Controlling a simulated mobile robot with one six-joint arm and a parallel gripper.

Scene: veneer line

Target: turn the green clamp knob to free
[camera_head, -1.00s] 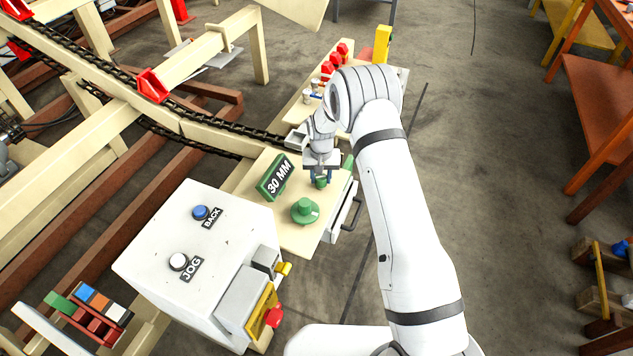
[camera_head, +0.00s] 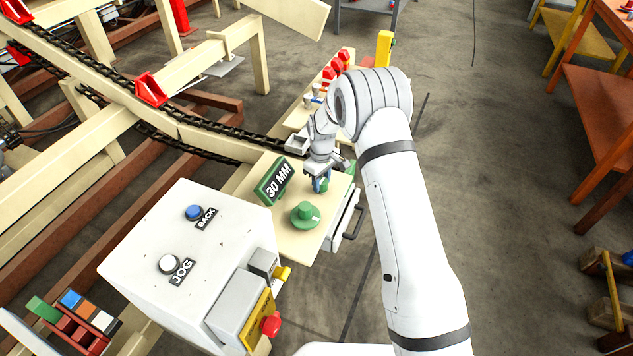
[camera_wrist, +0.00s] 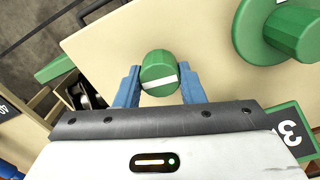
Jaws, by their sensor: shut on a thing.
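The green clamp knob (camera_wrist: 157,68) is a small round knob with a white stripe on the cream panel (camera_wrist: 105,45). It also shows, partly hidden, in the head view (camera_head: 323,185). My gripper (camera_wrist: 160,82) has its blue fingers closed on both sides of the clamp knob. In the wrist view the white stripe runs nearly level, slightly tilted. In the head view my gripper (camera_head: 320,183) reaches down onto the panel from above. I cannot make out any position marks beside the knob.
A larger green dial (camera_head: 305,215) stands close beside the clamp knob. A green "30 MM" sign (camera_head: 273,180) stands on the panel's left. A white box (camera_head: 190,260) with BACK and JOG buttons is nearer. A drawer handle (camera_head: 353,215) sticks out at right.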

